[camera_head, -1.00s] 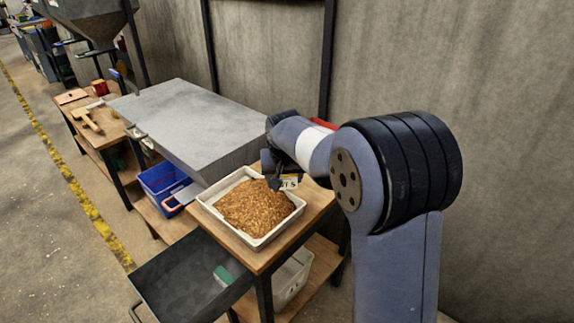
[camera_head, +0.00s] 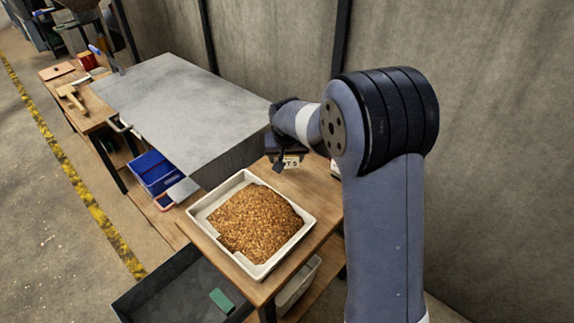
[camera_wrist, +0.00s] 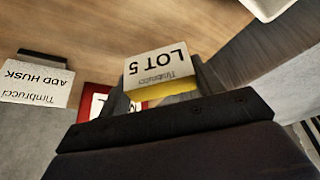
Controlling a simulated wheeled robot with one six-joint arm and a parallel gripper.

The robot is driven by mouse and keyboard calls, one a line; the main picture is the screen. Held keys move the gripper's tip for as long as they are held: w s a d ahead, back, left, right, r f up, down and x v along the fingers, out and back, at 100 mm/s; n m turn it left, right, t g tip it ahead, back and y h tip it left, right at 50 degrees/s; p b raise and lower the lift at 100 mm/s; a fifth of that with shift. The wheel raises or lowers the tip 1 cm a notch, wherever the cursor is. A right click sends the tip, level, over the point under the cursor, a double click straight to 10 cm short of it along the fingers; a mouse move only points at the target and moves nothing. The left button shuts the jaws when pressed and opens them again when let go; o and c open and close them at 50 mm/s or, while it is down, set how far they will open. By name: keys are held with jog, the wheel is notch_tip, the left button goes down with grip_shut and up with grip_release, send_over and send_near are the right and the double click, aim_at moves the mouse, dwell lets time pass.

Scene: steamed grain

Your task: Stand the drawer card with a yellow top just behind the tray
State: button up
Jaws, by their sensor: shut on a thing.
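The drawer card (camera_wrist: 158,68) reads LOT 5 and has a yellow top edge; it shows upside down in the wrist view. My gripper (camera_head: 284,153) is shut on it by the yellow end. In the head view the card (camera_head: 291,162) is upright behind the tray (camera_head: 262,272), with a strip of bare wood between them. I cannot tell whether its lower edge touches the tabletop. The white tray holds brown grain; one corner also shows in the wrist view (camera_wrist: 265,8).
An ADD HUSK card (camera_wrist: 35,83) with a dark base stands on the wooden table (camera_wrist: 110,25), beside a red-edged item (camera_wrist: 95,100). A dark open drawer (camera_head: 170,295) with a green piece (camera_head: 221,300) lies in front.

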aim_at(287, 161)
jog(key=shift+f, duration=1.95)
jog(key=o, duration=1)
jog(key=shift+r, duration=0.25)
jog(key=v, duration=1.2)
jog(key=shift+s+f, duration=0.1)
